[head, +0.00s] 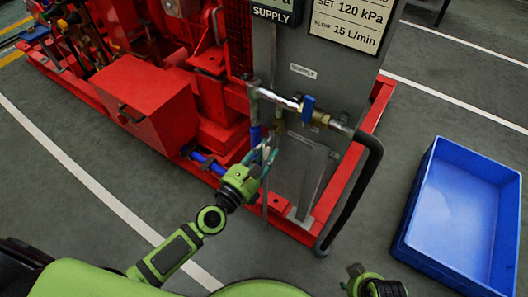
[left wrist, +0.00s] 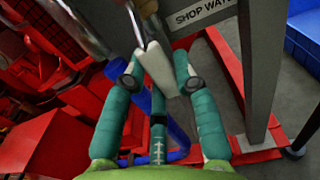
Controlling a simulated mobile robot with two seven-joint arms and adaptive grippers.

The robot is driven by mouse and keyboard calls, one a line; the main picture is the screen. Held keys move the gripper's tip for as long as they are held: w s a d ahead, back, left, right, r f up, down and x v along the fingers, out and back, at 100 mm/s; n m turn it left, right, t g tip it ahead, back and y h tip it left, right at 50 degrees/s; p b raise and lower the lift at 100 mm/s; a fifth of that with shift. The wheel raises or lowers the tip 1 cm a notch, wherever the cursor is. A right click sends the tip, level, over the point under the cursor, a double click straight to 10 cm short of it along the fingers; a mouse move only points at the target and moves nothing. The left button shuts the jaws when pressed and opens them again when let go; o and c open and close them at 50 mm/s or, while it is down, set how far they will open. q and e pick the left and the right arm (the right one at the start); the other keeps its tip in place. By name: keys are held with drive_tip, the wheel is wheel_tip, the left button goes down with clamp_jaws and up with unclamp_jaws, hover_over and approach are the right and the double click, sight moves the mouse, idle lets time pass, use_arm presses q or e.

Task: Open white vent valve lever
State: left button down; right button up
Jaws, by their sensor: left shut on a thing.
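The white vent valve lever (left wrist: 157,66) shows in the left wrist view as a pale handle on a thin metal stem, between the teal fingers of my left gripper (left wrist: 160,62). The fingers are shut on it. In the head view my left gripper (head: 268,145) is below the metal pipe on the grey panel, and its fingers largely hide the lever. My right gripper (head: 370,282) is only partly in view at the bottom edge, well away from the lever; its finger state is unclear.
A blue-handled valve (head: 308,108) sits on the pipe just right of the lever. A black hose (head: 365,190) curves down the panel's right side. A red box (head: 145,98) and blue pipe (head: 207,163) are left. A blue crate (head: 415,215) stands on the floor at right.

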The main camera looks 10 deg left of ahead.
use_arm(q)
drive_tip(key=c, duration=0.9)
unclamp_jaws()
drive_tip(key=shift+c, duration=0.2)
drive_tip(key=v, duration=1.2)
